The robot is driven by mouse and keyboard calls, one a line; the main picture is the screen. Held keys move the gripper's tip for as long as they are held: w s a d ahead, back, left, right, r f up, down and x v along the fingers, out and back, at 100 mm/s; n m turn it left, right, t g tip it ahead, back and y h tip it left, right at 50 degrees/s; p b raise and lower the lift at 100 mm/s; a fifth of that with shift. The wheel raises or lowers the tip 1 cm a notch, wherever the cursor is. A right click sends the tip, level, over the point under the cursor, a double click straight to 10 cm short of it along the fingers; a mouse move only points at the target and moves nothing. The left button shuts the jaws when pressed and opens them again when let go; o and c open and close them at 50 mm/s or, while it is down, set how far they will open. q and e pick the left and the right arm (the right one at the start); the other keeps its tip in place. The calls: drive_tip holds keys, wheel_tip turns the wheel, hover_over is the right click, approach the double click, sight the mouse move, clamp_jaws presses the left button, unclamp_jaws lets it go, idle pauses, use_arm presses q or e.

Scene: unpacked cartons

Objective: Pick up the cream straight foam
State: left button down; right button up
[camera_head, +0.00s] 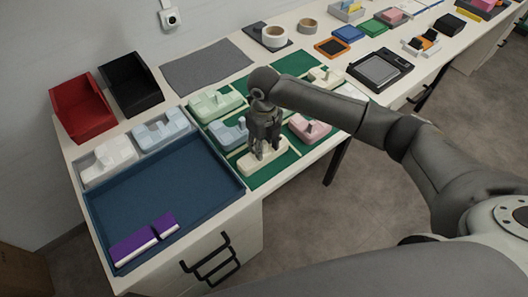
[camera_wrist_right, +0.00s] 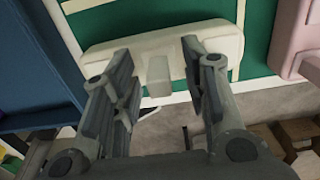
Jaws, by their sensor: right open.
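The cream straight foam (camera_head: 250,170) lies on the green mat (camera_head: 278,178) near the table's front edge. It also shows in the right wrist view (camera_wrist_right: 222,38) as a long bar with a small raised block. My right gripper (camera_head: 266,154) points down over it. In the wrist view the right gripper (camera_wrist_right: 157,58) is open, with its fingers on either side of the raised block and a gap to it. I cannot tell whether the fingertips touch the bar. My left gripper is not in view.
Green (camera_head: 214,104), blue (camera_head: 228,134) and pink (camera_head: 308,130) foam pieces lie nearby on the mat. A blue tray (camera_head: 165,190) with purple items (camera_head: 133,247) is to the left. Red (camera_head: 82,105) and black (camera_head: 130,82) bins stand behind. The grey mat (camera_head: 207,67) is bare.

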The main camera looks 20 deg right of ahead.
drive_tip(key=c, duration=0.9)
drive_tip(key=shift+r, duration=0.1)
drive_tip(key=shift+r+b, duration=0.35)
drive_tip(key=shift+r, duration=0.1)
drive_tip(key=shift+s+a+r+b, duration=0.15)
drive_tip(key=shift+r+b, duration=0.3)
drive_tip(key=shift+r, duration=0.8)
drive_tip(key=s+a+r+b, duration=0.1)
drive_tip(key=s+r, duration=0.2)
drive_tip(key=s, duration=0.1)
drive_tip(key=s+a+r, duration=0.2)
drive_tip(key=s+r, duration=0.1)
drive_tip(key=s, duration=0.1)
drive_tip(key=s+a+r+b, duration=0.1)
drive_tip(key=s+r, duration=0.2)
drive_tip(key=s, duration=0.2)
drive_tip(key=shift+a+r+b, duration=0.2)
drive_tip(key=shift+r+b, duration=0.05)
drive_tip(key=shift+b, duration=0.05)
